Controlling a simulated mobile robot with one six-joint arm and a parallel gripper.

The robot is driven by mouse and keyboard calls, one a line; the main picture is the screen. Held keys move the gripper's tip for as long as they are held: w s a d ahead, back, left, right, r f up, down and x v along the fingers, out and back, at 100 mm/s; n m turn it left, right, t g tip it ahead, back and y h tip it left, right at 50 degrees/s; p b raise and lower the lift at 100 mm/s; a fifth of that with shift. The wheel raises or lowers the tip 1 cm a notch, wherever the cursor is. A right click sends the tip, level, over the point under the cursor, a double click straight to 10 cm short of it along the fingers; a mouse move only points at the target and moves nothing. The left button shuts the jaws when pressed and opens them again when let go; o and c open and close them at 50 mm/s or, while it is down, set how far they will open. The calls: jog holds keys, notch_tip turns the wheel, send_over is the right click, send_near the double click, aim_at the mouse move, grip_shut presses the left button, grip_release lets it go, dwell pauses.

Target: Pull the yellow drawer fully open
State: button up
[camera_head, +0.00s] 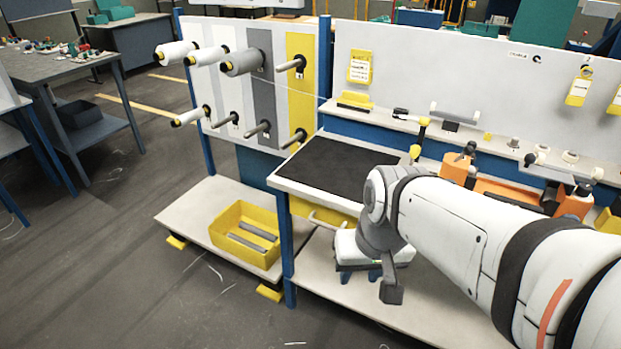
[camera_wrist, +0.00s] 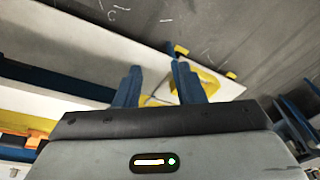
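The yellow drawer (camera_head: 313,208) sits under the black-topped worktop (camera_head: 335,168) in the head view. Its front looks about flush with the worktop edge, and its right part is hidden behind my arm. A pale bar handle (camera_head: 325,222) stands out from its front. My gripper (camera_head: 359,276) is below and to the right of the handle, over the lower shelf. In the wrist view my gripper (camera_wrist: 158,75) shows two blue fingers well apart. A little yellow and a pale edge show between them; I cannot tell whether this is the drawer.
A yellow bin (camera_head: 228,225) with grey bars stands on the lower left shelf (camera_head: 185,210). A blue post (camera_head: 288,250) rises just left of the drawer. Spools (camera_head: 240,62) and pegs stick out of the panel behind. Orange parts (camera_head: 455,170) lie right of the worktop. The floor at left is mostly clear.

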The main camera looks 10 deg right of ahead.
aim_at(331, 229)
jog(key=w+a+f+m+t+y+b, duration=0.1)
jog(key=w+a+f+m+y+b, duration=0.3)
jog(key=w+f+b, duration=0.35)
jog(key=w+a+f+m+t+y+b, duration=0.1)
jog(key=w+a+f+y+b, duration=0.2)
jog(key=w+f+y+b, duration=0.45)
jog(key=w+d+f+m+t+h+b, duration=0.3)
jog(key=w+d+f+m+t+b, duration=0.65)
jog(key=w, duration=0.65)
jog(key=shift+n+t, duration=0.35)
jog(key=shift+n, duration=0.2)
jog(key=w, duration=0.2)
jog(key=w+f+b, duration=0.1)
jog(key=w, duration=0.1)
jog(key=w+a+f+b, duration=0.1)
jog(key=w, duration=0.1)
jog(key=shift+w+a+f, duration=0.1)
jog(key=shift+f, duration=0.15)
jog(key=shift+c, duration=0.3)
grip_shut()
